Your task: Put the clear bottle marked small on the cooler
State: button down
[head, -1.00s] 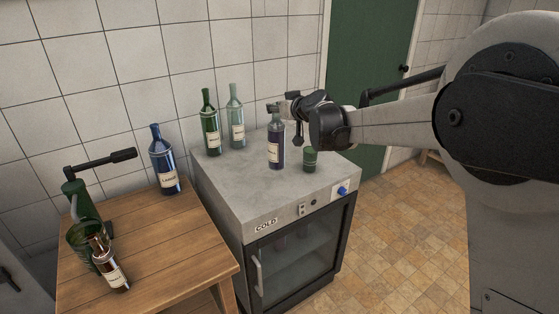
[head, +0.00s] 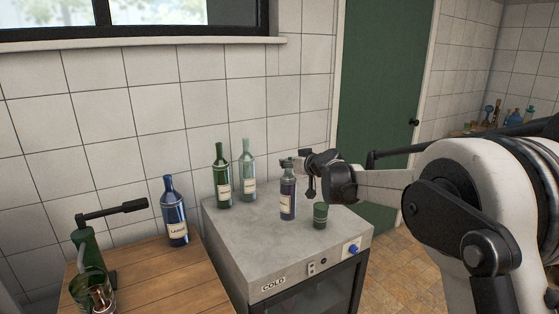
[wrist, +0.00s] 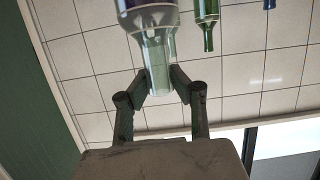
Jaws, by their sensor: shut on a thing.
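My gripper (head: 288,163) is shut on the neck of a clear glass bottle with dark contents (head: 288,194) and a pale label too small to read. The bottle is upright at the cooler's (head: 235,235) grey top; I cannot tell whether its base touches. In the wrist view the clear neck (wrist: 158,72) sits between my fingertips, and the body runs out of the top edge. A pale clear-green bottle (head: 247,172) and a dark green bottle (head: 222,180) stand at the back left of the cooler top, both labelled.
A green cup (head: 320,216) stands on the cooler, close right of the held bottle. A blue bottle marked large (head: 175,212) stands on the wooden table (head: 165,275) at left, with a green corking device (head: 88,250). The cooler's front left top is clear.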

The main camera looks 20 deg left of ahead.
jog(key=w+d+f, duration=0.2)
jog(key=w+f, duration=0.1)
jog(key=f, duration=0.3)
jog(key=shift+w+f+p, duration=0.2)
jog(key=shift+w+p, duration=0.1)
jog(key=shift+w, duration=0.05)
jog(key=shift+f, duration=0.15)
jog(key=c, duration=1.6)
grip_release()
jog(key=shift+o, duration=0.2)
jog(key=v, duration=1.2)
jog(key=shift+b, duration=0.45)
jog(key=shift+r, duration=0.2)
